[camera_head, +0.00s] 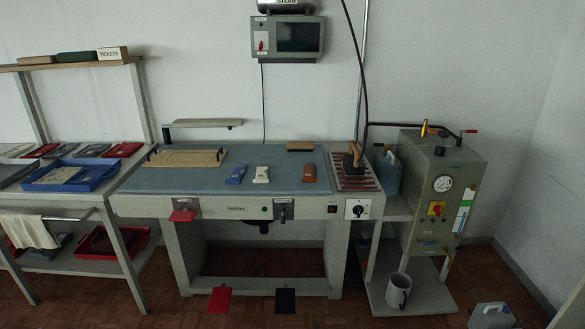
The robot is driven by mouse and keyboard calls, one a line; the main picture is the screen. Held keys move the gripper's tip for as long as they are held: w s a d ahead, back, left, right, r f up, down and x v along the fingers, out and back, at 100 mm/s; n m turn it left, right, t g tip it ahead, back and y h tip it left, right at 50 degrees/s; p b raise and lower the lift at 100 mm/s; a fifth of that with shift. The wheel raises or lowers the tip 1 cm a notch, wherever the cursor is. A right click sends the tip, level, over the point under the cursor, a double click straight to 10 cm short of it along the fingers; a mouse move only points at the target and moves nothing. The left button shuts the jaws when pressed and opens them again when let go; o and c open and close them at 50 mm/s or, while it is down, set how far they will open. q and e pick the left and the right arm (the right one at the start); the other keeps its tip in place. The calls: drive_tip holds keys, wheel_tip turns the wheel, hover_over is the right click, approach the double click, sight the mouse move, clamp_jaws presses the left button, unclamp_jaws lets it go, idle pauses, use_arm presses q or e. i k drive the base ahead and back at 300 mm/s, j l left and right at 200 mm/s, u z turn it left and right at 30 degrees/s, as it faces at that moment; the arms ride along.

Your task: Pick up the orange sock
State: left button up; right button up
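A small orange-brown folded item (309,173), which looks like the orange sock, lies flat on the blue-grey top of the work table (200,181), right of centre. A white folded item (261,175) and a blue one (235,175) of similar size lie to its left, apart from it. Neither of my grippers shows in the head view.
An iron (352,159) stands on a striped rest (354,183) right of the orange-brown item. A wooden block (300,146) lies behind it, and a slatted board (187,158) lies at the left. A grey boiler (435,190) stands right of the table. Table surface between items is clear.

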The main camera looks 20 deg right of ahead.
sight(310, 171)
drive_tip(key=i+l, duration=0.35)
drive_tip(key=i, duration=0.15)
drive_tip(key=i+l, duration=0.3)
drive_tip(key=i, duration=0.25)
drive_tip(key=u, duration=0.05)
